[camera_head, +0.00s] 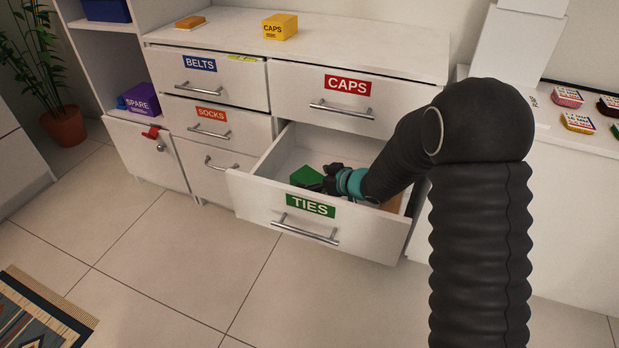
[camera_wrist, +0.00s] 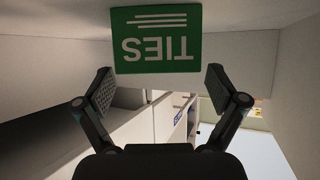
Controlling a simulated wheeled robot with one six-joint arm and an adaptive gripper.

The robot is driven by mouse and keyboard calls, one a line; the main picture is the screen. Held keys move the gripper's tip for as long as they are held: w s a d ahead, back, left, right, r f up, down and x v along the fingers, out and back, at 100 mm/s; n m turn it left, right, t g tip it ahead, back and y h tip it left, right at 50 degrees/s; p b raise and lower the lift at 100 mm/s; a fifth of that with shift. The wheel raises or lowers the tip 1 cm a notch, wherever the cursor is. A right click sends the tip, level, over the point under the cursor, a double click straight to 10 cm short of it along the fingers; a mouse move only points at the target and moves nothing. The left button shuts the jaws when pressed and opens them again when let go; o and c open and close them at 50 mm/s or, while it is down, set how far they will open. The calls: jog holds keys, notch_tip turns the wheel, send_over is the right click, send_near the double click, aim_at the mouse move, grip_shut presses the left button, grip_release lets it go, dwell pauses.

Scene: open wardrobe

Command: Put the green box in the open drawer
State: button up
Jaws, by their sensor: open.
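The green box (camera_head: 306,175) is inside the open drawer (camera_head: 262,206) with the green TIES label. In the wrist view, the green box (camera_wrist: 157,40) shows its TIES face upside down and appears to rest on the drawer floor. My gripper (camera_head: 322,185) reaches down into the drawer, just right of the box. In the wrist view, my gripper (camera_wrist: 160,88) is open. Its fingers are spread to either side, with the box beyond their tips and a gap between. My arm hides the right part of the drawer's inside.
An orange-brown item (camera_head: 392,203) shows partly at the drawer's right end. The CAPS drawer (camera_head: 390,103) above is shut. A yellow CAPS box (camera_head: 280,27) stands on the dresser top. A purple SPARE box (camera_head: 139,99) sits on the left shelf.

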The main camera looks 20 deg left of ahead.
jog(key=v, duration=0.5)
jog(key=shift+d+r, duration=0.15)
jog(key=shift+d, duration=0.05)
jog(key=shift+c, duration=0.2)
dwell(0.8)
